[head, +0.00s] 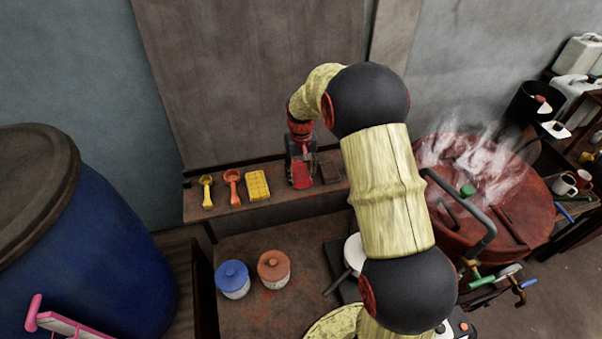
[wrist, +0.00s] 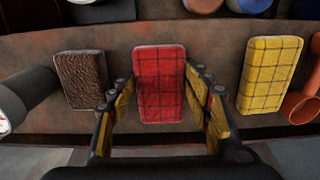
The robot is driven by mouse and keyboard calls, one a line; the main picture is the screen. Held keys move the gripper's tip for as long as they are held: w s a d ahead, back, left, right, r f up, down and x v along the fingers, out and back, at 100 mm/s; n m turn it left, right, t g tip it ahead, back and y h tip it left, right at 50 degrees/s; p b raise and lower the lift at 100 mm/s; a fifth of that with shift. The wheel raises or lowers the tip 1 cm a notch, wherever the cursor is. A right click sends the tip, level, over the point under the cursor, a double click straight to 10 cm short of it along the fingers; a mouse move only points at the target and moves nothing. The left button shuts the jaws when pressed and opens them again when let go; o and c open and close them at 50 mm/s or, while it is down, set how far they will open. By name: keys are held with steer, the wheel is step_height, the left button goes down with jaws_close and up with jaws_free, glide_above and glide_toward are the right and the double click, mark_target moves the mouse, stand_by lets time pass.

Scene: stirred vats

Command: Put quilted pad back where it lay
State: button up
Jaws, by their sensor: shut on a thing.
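A red quilted pad (head: 301,174) is at the narrow wall shelf (head: 285,209), between a yellow quilted pad (head: 257,185) and a dark brown block (head: 328,171). My gripper (head: 299,157) is shut on the red pad, with one finger on each side. In the wrist view the red pad (wrist: 159,84) stands between the fingers of my gripper (wrist: 162,104). The yellow pad (wrist: 269,74) is to its right and the brown rough block (wrist: 82,80) to its left, both apart from it. I cannot tell whether the red pad touches the shelf.
A yellow scoop (head: 206,191) and an orange scoop (head: 233,187) lie on the shelf's left part. Below are a blue-lidded jar (head: 232,279) and an orange-lidded jar (head: 273,269). A steaming red vat (head: 500,200) stands right; a blue barrel (head: 90,250) stands left.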

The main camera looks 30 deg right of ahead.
mark_target(301, 175)
steer(key=o, duration=1)
steer(key=shift+f, duration=0.1)
steer(key=s+a+r+t+b, duration=0.1)
steer(key=s+a+r, duration=0.15)
steer(key=r, duration=0.75)
steer(key=s+a+r, duration=0.1)
steer(key=s+r, duration=0.2)
steer(key=r, duration=0.6)
steer(key=s+a+r+t, duration=0.1)
steer(key=s+a+r, duration=0.15)
steer(key=s, duration=0.25)
steer(key=s+a+r+n+t, duration=0.1)
steer(key=s+a+r, duration=0.15)
steer(key=s, duration=0.25)
steer(key=s+a+r+t, duration=0.1)
steer(key=s+r, duration=0.2)
steer(key=s, duration=0.2)
steer(key=shift+n+t, duration=0.6)
steer(key=shift+t, duration=0.2)
steer(key=s+a, duration=0.1)
steer(key=s, duration=0.2)
steer(key=s+f, duration=0.1)
steer(key=s, duration=0.3)
steer(key=s+a+f, duration=0.1)
steer(key=s, duration=0.2)
steer(key=shift+s+a, duration=0.25)
steer(key=shift+a, duration=0.1)
